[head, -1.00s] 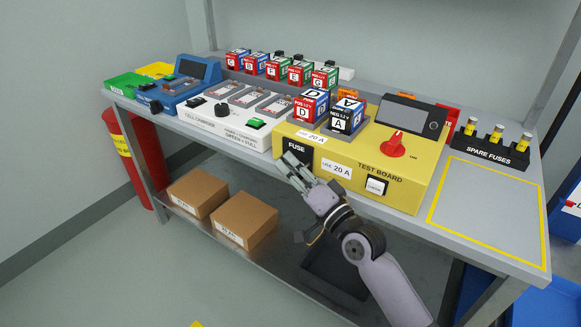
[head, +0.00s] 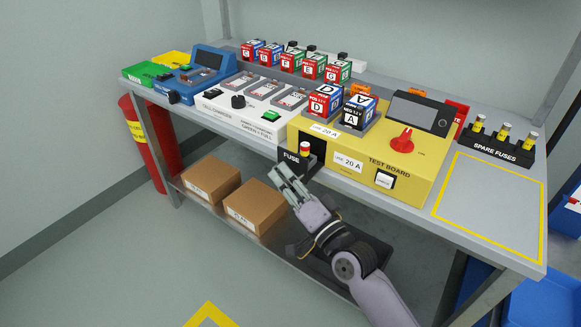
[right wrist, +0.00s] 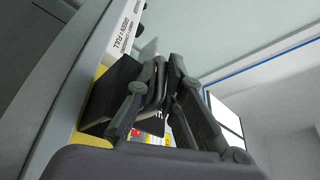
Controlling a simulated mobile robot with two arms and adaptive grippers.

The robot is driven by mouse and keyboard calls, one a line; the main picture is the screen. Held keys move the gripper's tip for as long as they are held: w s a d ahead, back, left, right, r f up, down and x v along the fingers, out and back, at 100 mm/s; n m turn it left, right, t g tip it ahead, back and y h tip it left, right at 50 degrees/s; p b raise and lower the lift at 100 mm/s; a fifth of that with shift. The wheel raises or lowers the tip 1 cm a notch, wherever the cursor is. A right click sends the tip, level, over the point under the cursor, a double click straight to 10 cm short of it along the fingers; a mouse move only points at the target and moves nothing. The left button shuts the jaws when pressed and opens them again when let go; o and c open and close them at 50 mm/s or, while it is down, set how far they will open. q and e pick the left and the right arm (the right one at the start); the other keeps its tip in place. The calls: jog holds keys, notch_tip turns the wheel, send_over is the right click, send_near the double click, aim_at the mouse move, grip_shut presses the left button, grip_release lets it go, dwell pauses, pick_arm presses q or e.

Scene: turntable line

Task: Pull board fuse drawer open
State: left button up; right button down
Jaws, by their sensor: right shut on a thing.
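The yellow test board (head: 410,168) stands on the bench. Its black fuse drawer (head: 291,158), marked FUSE, sticks out of the board's front left. A fuse with a red and yellow body (head: 305,149) shows in the open drawer. My right gripper (head: 281,172) is at the drawer's front, with its fingers closed on the drawer's pull, which they mostly hide. In the right wrist view the fingers (right wrist: 165,78) are close together beside the black drawer (right wrist: 113,94). My left gripper is not in view.
Spare fuses (head: 502,137) stand in a black holder at the right, behind a clear yellow-outlined area (head: 490,205). The white cell charger (head: 232,113) is left of the board. Cardboard boxes (head: 255,207) lie on the lower shelf.

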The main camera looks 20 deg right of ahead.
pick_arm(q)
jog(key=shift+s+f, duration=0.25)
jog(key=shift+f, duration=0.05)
pick_arm(e)
jog(key=shift+s+a, duration=0.1)
jog(key=shift+a, duration=0.05)
jog(key=c, duration=1.7)
grip_release()
jog(key=v, duration=1.2)
